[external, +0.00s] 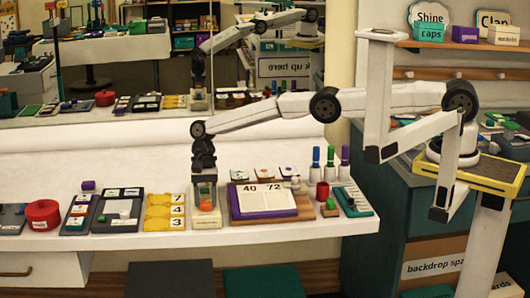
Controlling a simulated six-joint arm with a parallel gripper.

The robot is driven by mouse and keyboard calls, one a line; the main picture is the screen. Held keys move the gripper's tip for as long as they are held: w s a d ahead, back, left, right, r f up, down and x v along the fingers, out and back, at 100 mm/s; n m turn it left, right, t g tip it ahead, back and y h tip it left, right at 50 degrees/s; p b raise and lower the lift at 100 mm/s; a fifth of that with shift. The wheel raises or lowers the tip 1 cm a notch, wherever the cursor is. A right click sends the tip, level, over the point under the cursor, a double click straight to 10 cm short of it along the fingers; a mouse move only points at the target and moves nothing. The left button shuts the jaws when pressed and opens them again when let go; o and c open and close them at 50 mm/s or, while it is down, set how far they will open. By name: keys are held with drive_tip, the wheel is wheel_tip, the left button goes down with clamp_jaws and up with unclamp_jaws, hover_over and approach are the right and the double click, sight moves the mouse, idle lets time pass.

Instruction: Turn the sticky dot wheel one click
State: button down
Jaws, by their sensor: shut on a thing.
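A narrow pale stand (207,222) with a small label, too small to read, stands near the front edge of the white table. It seems to be the sticky dot wheel's stand, with an orange-red part and a bit of green showing at its top. My gripper (205,183) points straight down over it and is shut on a part there. The jaws hide most of that part, so the wheel's dots and its turn position cannot be made out.
A yellow number board (165,212) stands close on the left, and a 40/72 score board (268,200) close on the right. A red pot (42,214), a red cup (322,190) and upright markers (330,160) stand farther out.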

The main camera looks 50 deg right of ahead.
drive_tip(key=shift+n, duration=0.4)
idle(0.4)
drive_tip(key=shift+c, duration=1.1)
unclamp_jaws()
drive_tip(key=shift+r, duration=0.1)
drive_tip(key=shift+v, duration=3.7)
